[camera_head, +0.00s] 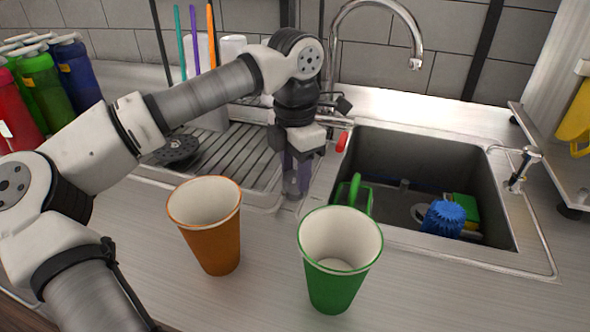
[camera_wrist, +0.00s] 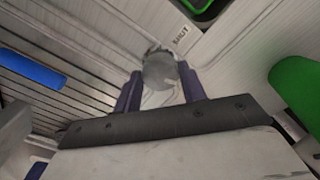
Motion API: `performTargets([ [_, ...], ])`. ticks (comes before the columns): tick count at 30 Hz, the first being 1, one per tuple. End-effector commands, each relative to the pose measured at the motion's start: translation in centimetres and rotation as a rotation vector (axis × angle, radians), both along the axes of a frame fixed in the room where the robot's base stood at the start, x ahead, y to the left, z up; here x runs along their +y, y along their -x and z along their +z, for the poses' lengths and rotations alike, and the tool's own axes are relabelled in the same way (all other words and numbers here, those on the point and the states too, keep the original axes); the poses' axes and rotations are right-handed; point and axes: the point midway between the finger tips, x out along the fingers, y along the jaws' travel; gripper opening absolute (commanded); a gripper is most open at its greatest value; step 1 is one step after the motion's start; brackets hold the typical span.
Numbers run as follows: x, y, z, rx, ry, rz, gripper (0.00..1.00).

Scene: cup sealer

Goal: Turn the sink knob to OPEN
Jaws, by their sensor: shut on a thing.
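The sink knob (camera_wrist: 160,71) is a round grey piece on the steel counter in the wrist view. The word SHUT is printed on the counter beside it; no OPEN mark is readable. My gripper (camera_wrist: 160,80) is shut on the knob, one dark blue finger on each side. There the fingers mostly hide the knob. The curved faucet (camera_head: 385,5) stands behind the basin, and no water shows at its spout.
An orange cup (camera_head: 218,245) and a green cup (camera_head: 335,285) stand on the counter in front of my gripper. The ribbed drainboard (camera_head: 235,150) lies to the left. A blue brush-like thing (camera_head: 443,218) and green items lie in the basin.

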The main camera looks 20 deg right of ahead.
Motion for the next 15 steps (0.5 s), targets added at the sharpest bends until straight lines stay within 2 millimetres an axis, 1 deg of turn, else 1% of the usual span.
performTargets([
  [6,-0.03,0.02,0.02,0.0,0.001,-0.15,0.18],
  [15,-0.04,0.02,0.04,-0.002,0.002,-0.266,0.18],
])
